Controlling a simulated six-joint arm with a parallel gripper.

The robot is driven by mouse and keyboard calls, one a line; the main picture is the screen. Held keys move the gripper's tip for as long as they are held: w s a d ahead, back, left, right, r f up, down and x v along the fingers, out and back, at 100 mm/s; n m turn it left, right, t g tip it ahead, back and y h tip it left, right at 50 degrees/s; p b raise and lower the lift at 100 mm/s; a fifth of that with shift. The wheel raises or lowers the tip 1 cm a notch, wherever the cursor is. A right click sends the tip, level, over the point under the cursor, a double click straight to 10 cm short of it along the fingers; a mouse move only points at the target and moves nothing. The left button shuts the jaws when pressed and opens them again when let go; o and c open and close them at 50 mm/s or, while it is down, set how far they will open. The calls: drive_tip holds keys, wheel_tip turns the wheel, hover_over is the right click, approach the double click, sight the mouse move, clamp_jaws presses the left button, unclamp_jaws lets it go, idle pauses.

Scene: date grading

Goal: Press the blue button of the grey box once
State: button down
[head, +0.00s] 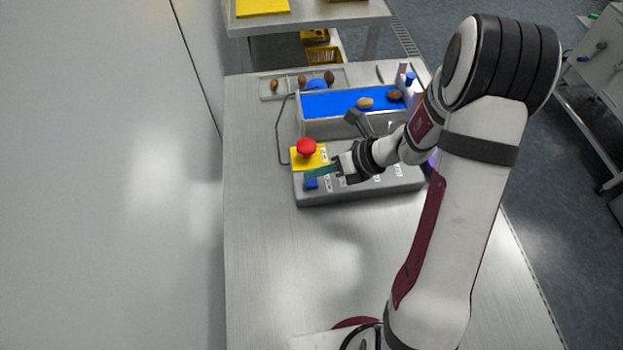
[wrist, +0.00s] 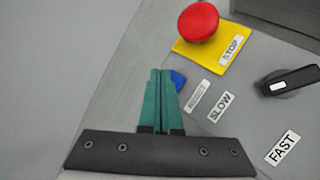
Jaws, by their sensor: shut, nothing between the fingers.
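The grey box (head: 340,194) lies on the table in front of the blue belt. Its blue button (head: 311,183) sits at the box's front left, below the yellow plate. In the wrist view the blue button (wrist: 178,79) shows just right of the fingertips, partly hidden behind them. My gripper (head: 308,172) is shut and empty, with its green fingers over the left part of the box, close to the blue button. The fingers also show in the wrist view (wrist: 160,73). I cannot tell whether the tips touch the button.
A red stop button (head: 306,147) stands on a yellow plate (wrist: 183,54) close behind the fingers. A black knob (wrist: 292,81) is to the right on the box. The blue belt (head: 335,102) carries brown dates behind. The table front left (head: 270,270) is clear.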

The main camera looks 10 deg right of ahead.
sight(316, 185)
drive_tip(key=shift+r, duration=2.35)
drive_tip(key=s+a+r+n+g+h, duration=0.2)
drive_tip(key=s+r+n, duration=0.3)
drive_tip(key=s+n, duration=0.4)
drive_tip(key=s+a+r+n+g+h, duration=0.1)
drive_tip(key=s+a+r+n+g, duration=0.2)
drive_tip(key=s+n, duration=0.6)
drive_tip(key=s+d+r+n+t+h, duration=0.1)
drive_tip(key=s+d+n+h, duration=0.2)
drive_tip(key=s+n, duration=0.3)
drive_tip(key=shift+d+r+n+h, duration=0.3)
drive_tip(key=shift+d+n, duration=0.2)
drive_tip(key=shift+n, duration=0.6)
drive_tip(key=shift+s, duration=0.1)
